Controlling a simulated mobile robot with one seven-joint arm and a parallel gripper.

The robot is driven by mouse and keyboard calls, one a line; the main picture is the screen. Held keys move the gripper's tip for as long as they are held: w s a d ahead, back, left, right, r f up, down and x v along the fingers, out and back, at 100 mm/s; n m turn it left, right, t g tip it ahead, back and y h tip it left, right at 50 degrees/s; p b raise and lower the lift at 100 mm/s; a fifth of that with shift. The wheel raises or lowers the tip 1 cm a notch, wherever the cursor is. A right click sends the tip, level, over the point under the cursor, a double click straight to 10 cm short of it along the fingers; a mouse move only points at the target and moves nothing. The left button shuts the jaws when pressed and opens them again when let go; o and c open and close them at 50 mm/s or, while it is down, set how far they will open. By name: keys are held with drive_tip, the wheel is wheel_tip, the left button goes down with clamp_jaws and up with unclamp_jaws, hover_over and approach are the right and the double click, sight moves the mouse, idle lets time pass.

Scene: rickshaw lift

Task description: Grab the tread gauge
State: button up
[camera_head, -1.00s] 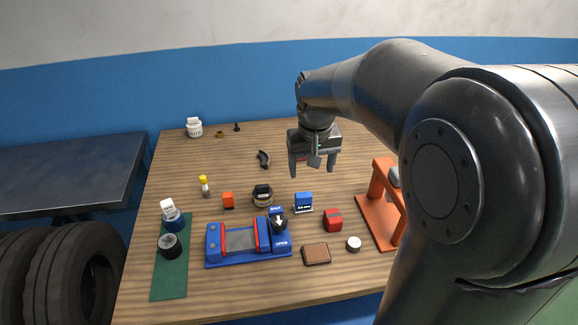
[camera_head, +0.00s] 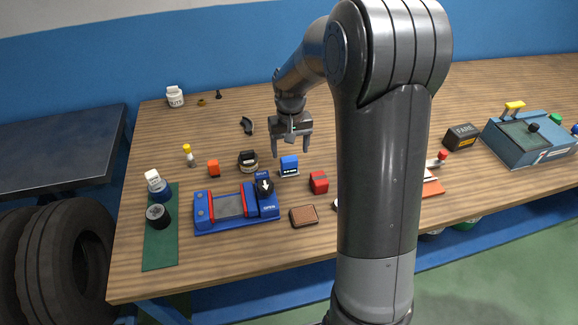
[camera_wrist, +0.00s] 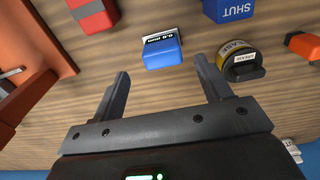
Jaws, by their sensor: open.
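My gripper (camera_head: 291,149) is open and empty, above and slightly behind the gauge in the head view. Both fingers of my gripper (camera_wrist: 161,67) show apart in the wrist view, with nothing between them. No contact with the gauge is visible.
Near the gauge are a round tin (camera_head: 248,162), a red block (camera_head: 319,183), a blue device (camera_head: 230,208) and a brown pad (camera_head: 304,216). An orange stand (camera_head: 433,188) is partly hidden by my arm. A black box (camera_head: 461,137) and a blue machine (camera_head: 536,147) stand right.

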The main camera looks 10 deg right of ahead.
sight(289, 158)
drive_tip(key=f, duration=0.5)
drive_tip(key=shift+s+a, duration=0.1)
drive_tip(key=shift+a, duration=0.1)
drive_tip(key=shift+r, duration=0.1)
drive_tip(key=shift+c, duration=0.4)
drive_tip(key=c, duration=1)
drive_tip(key=shift+r, duration=0.1)
